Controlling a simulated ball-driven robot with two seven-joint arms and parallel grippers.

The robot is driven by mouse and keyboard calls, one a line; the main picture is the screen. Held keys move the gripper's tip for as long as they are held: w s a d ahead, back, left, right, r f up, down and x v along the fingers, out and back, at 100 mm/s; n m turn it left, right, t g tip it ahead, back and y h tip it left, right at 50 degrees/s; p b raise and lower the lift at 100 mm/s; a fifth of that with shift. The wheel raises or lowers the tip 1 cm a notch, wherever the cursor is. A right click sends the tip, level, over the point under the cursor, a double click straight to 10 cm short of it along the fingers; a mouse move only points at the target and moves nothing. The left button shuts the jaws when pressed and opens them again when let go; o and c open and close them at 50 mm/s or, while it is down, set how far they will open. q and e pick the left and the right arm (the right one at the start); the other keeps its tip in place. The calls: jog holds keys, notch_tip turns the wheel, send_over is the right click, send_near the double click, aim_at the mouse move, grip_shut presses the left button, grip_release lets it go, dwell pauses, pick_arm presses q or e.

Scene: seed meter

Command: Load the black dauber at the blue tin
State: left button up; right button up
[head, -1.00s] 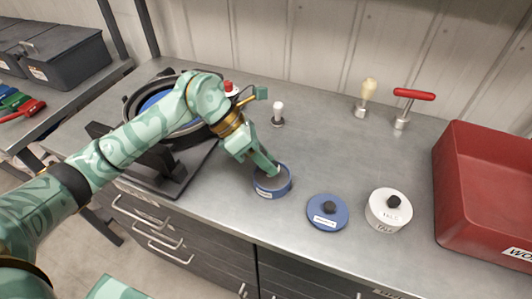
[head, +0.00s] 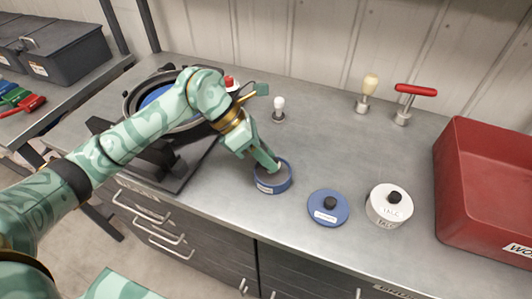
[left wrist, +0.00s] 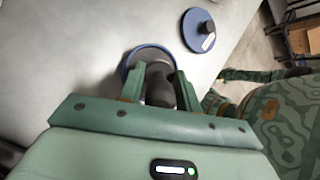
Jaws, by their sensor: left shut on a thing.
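The blue tin (head: 272,186) stands open on the bench, with grey contents inside. Its blue lid with a black knob (head: 328,208) lies flat to its right. My left gripper (head: 273,167) points down at the tin, its fingertips at the opening. In the left wrist view the fingers (left wrist: 160,88) are shut on the black dauber (left wrist: 158,86), over or inside the tin (left wrist: 136,56). The dauber's lower end is hidden, so I cannot tell whether it touches the contents. My right gripper is not in view.
A white talc tin (head: 388,206) stands right of the lid, and a red bin (head: 484,190) at far right. A white-knobbed tool (head: 278,108), a cream-handled tool (head: 366,92) and a red T-handle (head: 408,100) stand behind. The seed meter (head: 150,160) is at left.

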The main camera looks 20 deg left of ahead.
aim_at(266, 149)
pick_arm(q)
jog(key=shift+f, duration=0.4)
dwell(1.1)
jog(key=shift+r+p, duration=2.2)
jog(key=shift+r, duration=1.35)
jog(key=shift+f, duration=0.1)
